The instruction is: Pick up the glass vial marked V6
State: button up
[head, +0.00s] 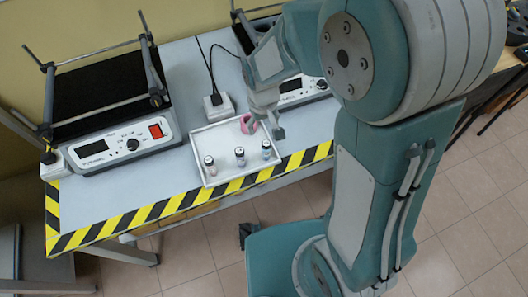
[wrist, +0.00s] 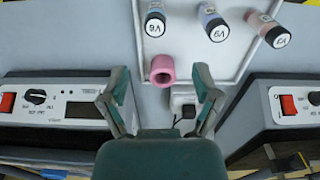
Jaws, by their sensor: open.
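Three small capped vials stand in a white tray: a pinkish one (head: 211,169), a middle one (head: 240,162) and a bluish one (head: 266,154). The wrist view shows them reversed along the top: one at left (wrist: 154,20), a bluish one in the middle (wrist: 212,22), a pinkish one at right (wrist: 267,28). Their cap labels are too small and turned for me to tell surely which is V6. My gripper (wrist: 160,98) is open and empty, short of the vials. In the head view it (head: 264,124) hangs over the tray's back edge.
A pink hollow cylinder (wrist: 162,70) stands in the tray (head: 216,138) near my gripper; it also shows in the head view (head: 246,124). Control boxes (head: 120,143) flank the tray. A plug (head: 218,106) with a cable lies behind it. Striped tape (head: 150,212) edges the table.

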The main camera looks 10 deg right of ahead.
aim_at(266, 142)
jog(key=f, duration=0.5)
jog(key=shift+d, duration=0.25)
jog(key=f, duration=0.5)
jog(key=shift+s+d+f, duration=0.15)
jog(key=shift+s+f, duration=0.15)
grip_shut()
